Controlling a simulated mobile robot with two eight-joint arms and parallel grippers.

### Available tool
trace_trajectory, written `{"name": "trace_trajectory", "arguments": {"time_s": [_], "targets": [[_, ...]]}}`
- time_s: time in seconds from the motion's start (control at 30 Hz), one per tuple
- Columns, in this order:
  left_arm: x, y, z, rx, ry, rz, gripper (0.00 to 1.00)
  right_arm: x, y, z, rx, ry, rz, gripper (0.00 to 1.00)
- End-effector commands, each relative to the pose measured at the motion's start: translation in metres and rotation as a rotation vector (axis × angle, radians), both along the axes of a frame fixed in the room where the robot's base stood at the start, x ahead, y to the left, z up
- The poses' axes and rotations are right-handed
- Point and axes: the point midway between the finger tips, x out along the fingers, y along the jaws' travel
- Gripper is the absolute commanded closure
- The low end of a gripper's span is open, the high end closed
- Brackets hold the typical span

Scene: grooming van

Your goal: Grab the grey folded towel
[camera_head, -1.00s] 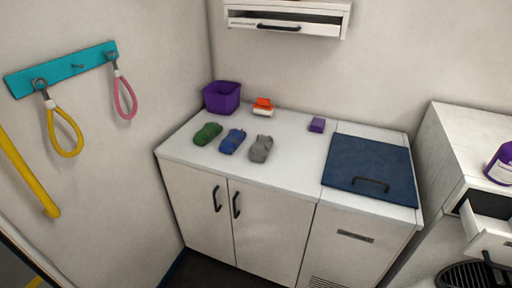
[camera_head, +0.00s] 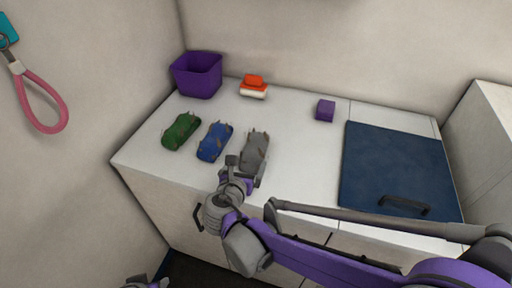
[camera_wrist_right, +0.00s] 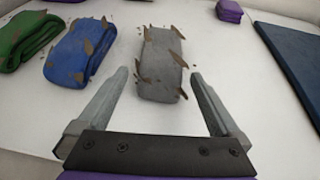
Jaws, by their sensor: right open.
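The grey folded towel (camera_head: 254,152) lies on the white counter, to the right of the blue folded towel (camera_head: 215,141) and the green folded towel (camera_head: 181,131). Brown flecks show on it in the right wrist view (camera_wrist_right: 162,65). My right gripper (camera_head: 240,172) is at the near end of the grey towel. In the right wrist view its two fingers (camera_wrist_right: 158,88) are spread wide and empty, with the grey towel just beyond and between them.
A purple bin (camera_head: 197,77) stands at the back left corner, beside an orange and white item (camera_head: 254,87). A small purple block (camera_head: 325,110) sits further right. A dark blue lid with a handle (camera_head: 396,172) covers the right side. A pink loop (camera_head: 42,101) hangs on the left wall.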

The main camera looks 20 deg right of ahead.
Motion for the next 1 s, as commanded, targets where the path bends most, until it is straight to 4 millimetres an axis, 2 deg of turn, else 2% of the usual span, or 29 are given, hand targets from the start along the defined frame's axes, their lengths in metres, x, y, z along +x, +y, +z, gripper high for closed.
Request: {"name": "trace_trajectory", "arguments": {"time_s": [0.1, 0.37, 0.6, 0.9, 0.93, 1.0], "targets": [[0.000, 0.000, -0.001, 0.000, 0.000, 0.000, 0.50, 0.016, -0.010, -0.008, 0.001, 0.001, -0.004, 0.00], [0.000, 0.000, 0.000, 0.000, 0.000, 0.000, 0.50, 0.033, -0.020, -0.016, 0.003, 0.000, -0.004, 0.00], [0.000, 0.000, 0.001, 0.000, 0.000, 0.000, 0.50, 0.060, -0.037, -0.031, 0.004, 0.000, -0.005, 0.00], [0.000, 0.000, 0.000, 0.000, 0.000, 0.000, 0.50, 0.065, -0.039, -0.033, 0.006, 0.000, -0.002, 0.00], [0.000, 0.000, 0.000, 0.000, 0.000, 0.000, 0.50, 0.065, -0.039, -0.033, 0.006, 0.000, -0.002, 0.02], [0.000, 0.000, 0.000, 0.000, 0.000, 0.000, 0.50, 0.065, -0.039, -0.033, 0.006, 0.000, -0.002, 0.14]]}}
